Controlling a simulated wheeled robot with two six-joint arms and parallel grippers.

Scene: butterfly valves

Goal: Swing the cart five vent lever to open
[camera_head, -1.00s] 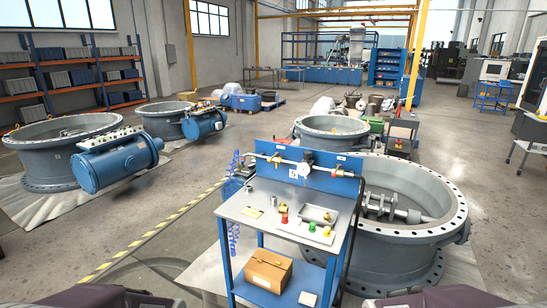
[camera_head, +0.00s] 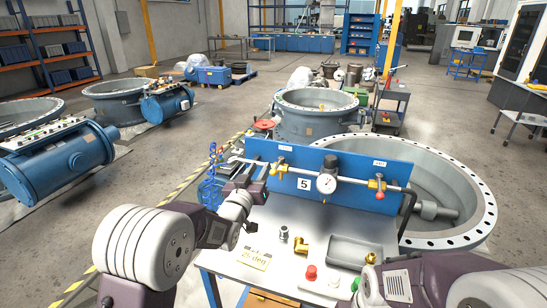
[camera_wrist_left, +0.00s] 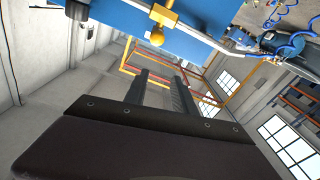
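Cart five is a blue and grey cart; its blue back panel (camera_head: 340,170) carries a "5" plate (camera_head: 304,184), a pipe and a round gauge (camera_head: 326,184). A brass valve (camera_head: 278,168) sits left of the gauge and another brass valve (camera_head: 378,187) sits right of it. I cannot read the labels above them, so I cannot tell which is the vent. My left gripper (camera_head: 252,175) is at the panel's left end, short of the left valve and apart from it. In the left wrist view its two dark fingers (camera_wrist_left: 163,92) are apart and empty, with a brass valve (camera_wrist_left: 160,22) beyond. My right gripper is out of view.
The cart top (camera_head: 270,225) holds a yellow card (camera_head: 255,258), brass elbow (camera_head: 301,245), small fitting (camera_head: 284,233), grey tray (camera_head: 360,250), red button (camera_head: 311,272) and green button (camera_head: 355,284). A blue coiled hose (camera_head: 211,180) hangs at left. A large flanged valve body (camera_head: 470,195) stands behind right.

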